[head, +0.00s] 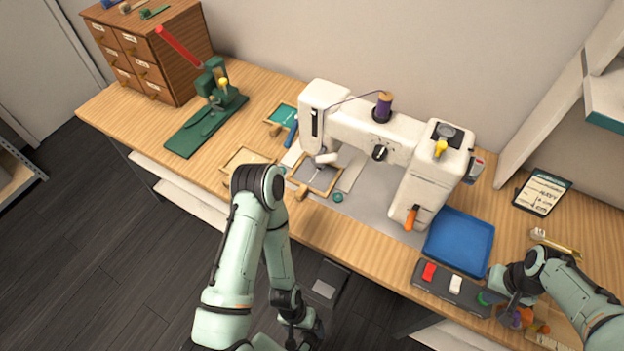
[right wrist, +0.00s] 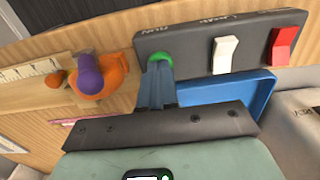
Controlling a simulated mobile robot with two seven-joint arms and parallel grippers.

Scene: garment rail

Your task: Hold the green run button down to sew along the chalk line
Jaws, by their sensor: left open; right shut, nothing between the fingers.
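The green run button (head: 487,298) sits at the right end of a dark control box (head: 441,286), beside a white switch (head: 455,285) and a red switch (head: 429,272). My right gripper (right wrist: 160,72) is shut and empty, its fingertips at the button (right wrist: 160,58); they appear to touch it, but I cannot tell how far it is pressed. The white sewing machine (head: 410,165) stands behind. A wooden frame with grey cloth (head: 318,176) lies under its needle end; no chalk line is clear. My left gripper (head: 303,333) hangs low in front of the table, open.
A blue tray (head: 459,242) lies beside the control box. An orange and purple object (right wrist: 95,75) stands close to my right fingers. A green press (head: 207,120) and wooden drawers (head: 150,50) stand at the left. A tablet-like card (head: 543,192) lies at the right.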

